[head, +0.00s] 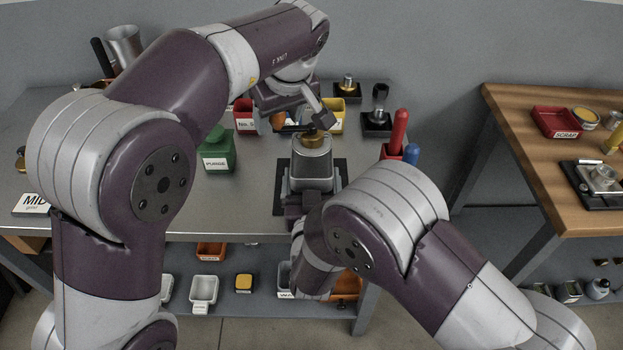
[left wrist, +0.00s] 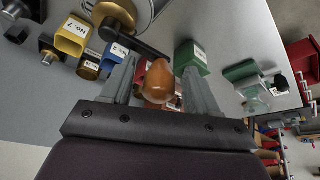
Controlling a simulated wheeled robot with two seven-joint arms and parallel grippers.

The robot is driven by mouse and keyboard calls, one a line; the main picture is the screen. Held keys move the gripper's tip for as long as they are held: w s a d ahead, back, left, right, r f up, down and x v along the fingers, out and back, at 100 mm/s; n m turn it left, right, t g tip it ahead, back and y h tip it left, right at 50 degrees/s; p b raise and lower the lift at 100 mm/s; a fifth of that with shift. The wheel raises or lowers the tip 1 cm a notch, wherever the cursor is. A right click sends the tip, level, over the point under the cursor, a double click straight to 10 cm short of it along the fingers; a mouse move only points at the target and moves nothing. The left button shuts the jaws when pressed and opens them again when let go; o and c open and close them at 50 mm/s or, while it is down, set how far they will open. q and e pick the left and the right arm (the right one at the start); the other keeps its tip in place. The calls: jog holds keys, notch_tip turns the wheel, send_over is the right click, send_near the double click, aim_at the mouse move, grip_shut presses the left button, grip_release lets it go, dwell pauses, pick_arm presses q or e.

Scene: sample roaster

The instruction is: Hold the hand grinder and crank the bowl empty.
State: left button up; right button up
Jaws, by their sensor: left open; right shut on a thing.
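The hand grinder (head: 311,156) stands upright on a dark mat on the grey bench, a grey body with a brass top. My right gripper (head: 308,190) is shut on its lower body from the front; the contact is partly hidden by my wrist. My left gripper (left wrist: 155,70) is open, its two fingers on either side of the orange-brown crank knob (left wrist: 158,84), with gaps visible. The dark crank arm (left wrist: 132,37) runs from the knob toward the grinder's top. In the head view the knob (head: 278,121) shows beside my left wrist. The bowl's contents cannot be seen.
A green box labelled PURGE (head: 217,152) stands left of the grinder. Red, yellow and blue numbered bins sit close behind it, the yellow one (head: 334,113) at right. A red-handled tool (head: 398,132) stands at right. A wooden table (head: 510,110) is further right.

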pick_arm(q)
jog(key=shift+r, duration=3.85)
pick_arm(e)
jog(key=shift+w, duration=0.1)
jog(key=o, duration=1)
pick_arm(q)
jog(key=shift+d, duration=0.1)
